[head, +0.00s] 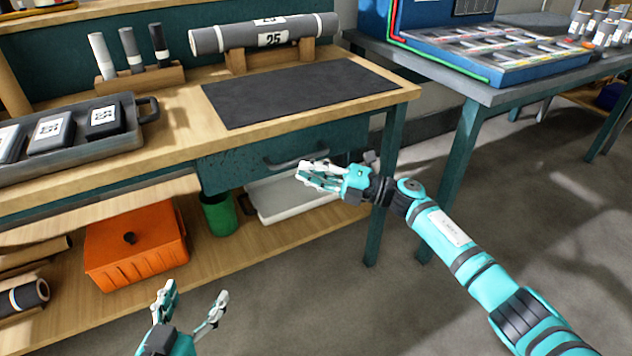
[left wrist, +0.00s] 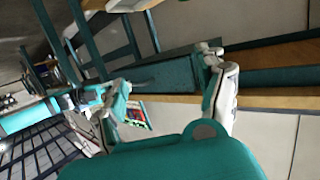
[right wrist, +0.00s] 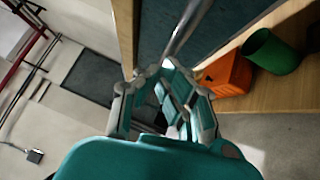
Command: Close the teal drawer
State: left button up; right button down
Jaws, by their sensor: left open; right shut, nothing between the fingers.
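The teal drawer (head: 235,168) is under the tabletop of the wooden workbench, with a grey bar handle (head: 297,160) on its front. I cannot tell how far it stands out. My right gripper (head: 306,173) is shut and empty, just in front of the handle's right part; in the right wrist view the handle (right wrist: 183,28) and dark drawer front (right wrist: 210,22) lie just beyond its fingertips. Contact is not clear. My left gripper (head: 194,292) is open and empty, low in front of the bench. The drawer also shows in the left wrist view (left wrist: 165,76).
The lower shelf holds an orange box (head: 135,245), a green bin (head: 219,214) and a white tray (head: 285,199). A grey tray (head: 150,108) and a dark mat (head: 300,92) lie on the benchtop. A second table (head: 490,92) stands right; the floor between is clear.

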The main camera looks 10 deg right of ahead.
jog(key=shift+w+a, duration=0.25)
jog(key=shift+w, duration=0.45)
jog(key=shift+w+r, duration=0.1)
jog(key=shift+w, duration=0.05)
pick_arm(q)
jog(key=r, duration=0.1)
jog(key=w+r+t, duration=0.1)
jog(key=shift+w+d+r+t, duration=0.2)
jog(key=shift+w+r+t, duration=0.05)
jog(key=shift+r+t, duration=0.15)
pick_arm(e)
jog(key=shift+w+r, duration=0.1)
jog(key=shift+r, duration=0.05)
